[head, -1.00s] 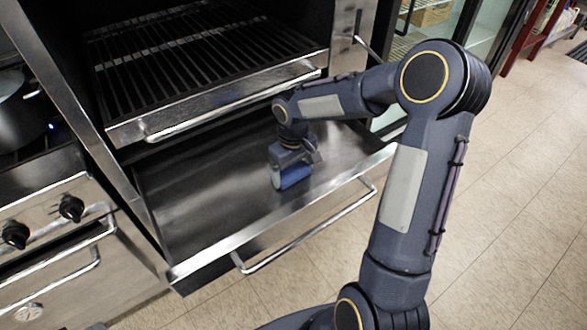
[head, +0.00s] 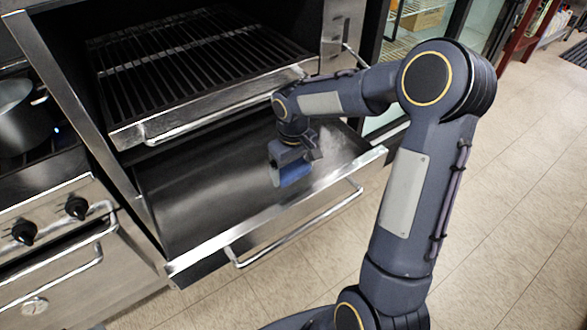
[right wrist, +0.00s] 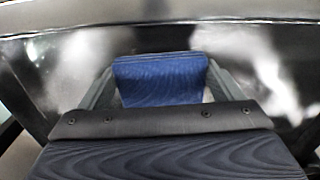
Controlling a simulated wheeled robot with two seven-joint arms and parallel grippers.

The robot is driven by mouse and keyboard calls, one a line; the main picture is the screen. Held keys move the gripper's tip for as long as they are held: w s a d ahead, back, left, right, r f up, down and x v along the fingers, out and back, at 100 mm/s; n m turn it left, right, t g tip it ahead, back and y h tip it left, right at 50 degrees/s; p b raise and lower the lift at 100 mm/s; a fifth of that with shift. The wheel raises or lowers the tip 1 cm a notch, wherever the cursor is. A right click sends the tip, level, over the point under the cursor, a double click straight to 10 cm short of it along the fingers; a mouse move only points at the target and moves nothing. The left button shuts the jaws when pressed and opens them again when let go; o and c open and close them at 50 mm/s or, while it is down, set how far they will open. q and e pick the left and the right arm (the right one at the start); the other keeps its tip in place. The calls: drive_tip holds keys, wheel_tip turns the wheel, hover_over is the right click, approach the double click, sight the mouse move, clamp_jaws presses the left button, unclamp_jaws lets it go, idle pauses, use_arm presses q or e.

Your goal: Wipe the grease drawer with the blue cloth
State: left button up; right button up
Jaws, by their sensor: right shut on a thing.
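The grease drawer (head: 195,210) is a wide, shallow metal tray pulled out below the black grill grate. My right gripper (head: 291,166) is over the right part of the drawer, pointing down. It is shut on the blue cloth (head: 294,175), which hangs low at or just above the drawer floor; contact is hard to tell. In the right wrist view the cloth (right wrist: 160,80) sits as a ribbed blue pad between the two fingers. The drawer floor (right wrist: 75,65) behind it shows dark areas and bright, pale patches. My left gripper is out of view.
The grill rack (head: 200,62) with its front bar overhangs the back of the drawer. The drawer's handle (head: 295,228) sticks out in front. A stove with knobs (head: 77,208) and a pot (head: 22,115) stands at left. Tiled floor (head: 500,200) is open at right.

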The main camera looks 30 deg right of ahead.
drive_tip(key=shift+r+p, duration=0.85)
drive_tip(key=shift+r, duration=0.6)
